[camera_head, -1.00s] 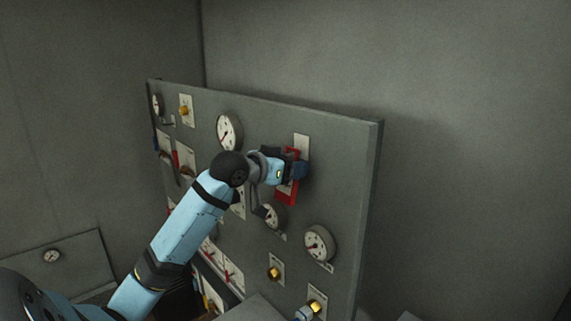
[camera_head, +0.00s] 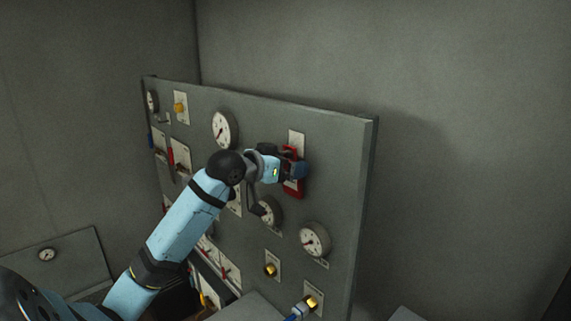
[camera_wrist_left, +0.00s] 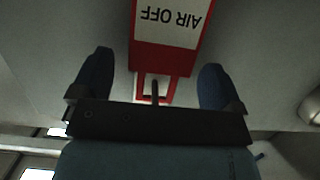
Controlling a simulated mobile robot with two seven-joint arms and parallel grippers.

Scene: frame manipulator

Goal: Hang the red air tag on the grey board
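The red tag (camera_head: 293,188) is at the upper right part of the grey board (camera_head: 335,165), just below a white plate. In the left wrist view the tag (camera_wrist_left: 165,60) shows a white face with upside-down "AIR OFF" lettering. A red-framed opening is at its near end, and a thin dark peg (camera_wrist_left: 155,92) overlaps this opening. I cannot tell whether the tag's weight rests on the peg. My left gripper (camera_wrist_left: 155,85) is open, with one blue finger on each side of the tag and visible gaps to both. In the head view the gripper (camera_head: 289,168) partly hides the tag. My right gripper is not seen.
Gauges (camera_head: 314,239), yellow knobs (camera_head: 271,270) and several red-marked plates cover the board around the left arm. Another gauge (camera_head: 47,254) is on a panel at the left. Bare wall and free room lie right of the board.

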